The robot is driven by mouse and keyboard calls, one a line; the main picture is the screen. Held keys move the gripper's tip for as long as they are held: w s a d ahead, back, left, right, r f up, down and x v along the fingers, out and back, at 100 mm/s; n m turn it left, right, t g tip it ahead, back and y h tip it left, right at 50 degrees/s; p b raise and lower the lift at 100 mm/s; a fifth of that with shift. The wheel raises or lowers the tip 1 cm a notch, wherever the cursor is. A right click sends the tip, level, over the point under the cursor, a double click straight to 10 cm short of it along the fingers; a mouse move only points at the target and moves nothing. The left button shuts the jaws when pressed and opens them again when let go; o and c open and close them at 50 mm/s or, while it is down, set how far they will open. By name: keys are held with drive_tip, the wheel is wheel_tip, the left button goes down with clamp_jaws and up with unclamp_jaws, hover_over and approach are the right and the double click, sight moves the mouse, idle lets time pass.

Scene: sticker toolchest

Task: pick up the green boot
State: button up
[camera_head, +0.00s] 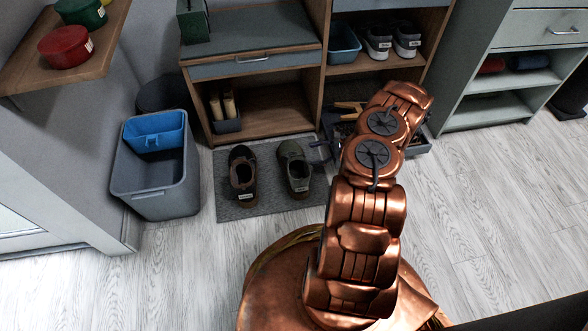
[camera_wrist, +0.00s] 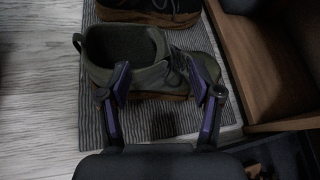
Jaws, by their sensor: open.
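The green boot (camera_head: 294,168) stands upright on a grey mat (camera_head: 266,211), to the right of a dark brown-black boot (camera_head: 242,172). In the wrist view the green boot (camera_wrist: 128,48) lies across the middle, its opening on the left and its laced toe on the right. My gripper (camera_wrist: 161,84) is open, its two purple-and-black fingers apart at the boot's near side, overlapping its lower edge in the picture. I cannot tell whether they touch it. In the head view my gripper (camera_head: 322,152) is small, just right of the boot and partly hidden by my arm.
A wooden shelf unit (camera_head: 268,108) stands behind the mat. A grey bin (camera_head: 155,186) with a blue insert (camera_head: 155,131) stands to the left. A low box (camera_head: 416,142) sits behind my arm. The wooden floor in front of the mat is clear.

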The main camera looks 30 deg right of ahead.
sight(300, 157)
drive_tip(key=shift+b+x, duration=1.4)
drive_tip(key=shift+x, duration=2.4)
drive_tip(key=shift+c, duration=0.2)
clamp_jaws()
